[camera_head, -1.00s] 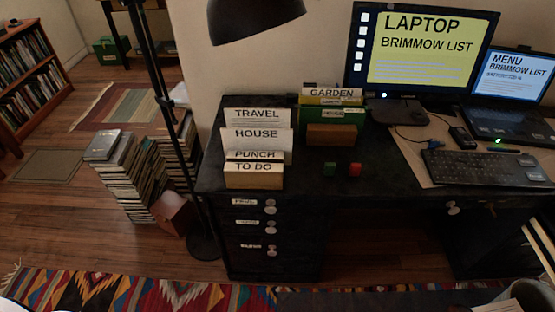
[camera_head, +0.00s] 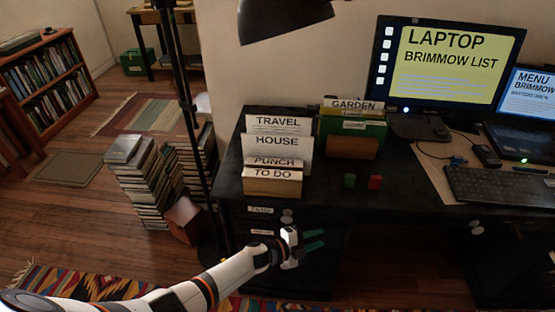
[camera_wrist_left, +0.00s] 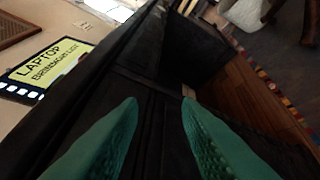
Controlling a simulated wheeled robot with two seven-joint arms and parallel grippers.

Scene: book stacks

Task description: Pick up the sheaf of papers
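Labelled paper cards stand in a holder (camera_head: 272,188) on the left of the black desk. They read TRAVEL (camera_head: 278,122), HOUSE (camera_head: 277,143), PUNCH and TO DO. A second holder (camera_head: 352,147) to their right has green and yellow dividers, GARDEN topmost. I cannot tell which papers are the sheaf. My left gripper (camera_head: 324,239) is in front of the desk drawers, lower than the desktop and the cards. Its green fingers are apart with nothing between them; they also show in the left wrist view (camera_wrist_left: 160,101). My right gripper is out of view.
A monitor (camera_head: 449,62), a laptop (camera_head: 532,88) and a keyboard (camera_head: 502,187) fill the desk's right.

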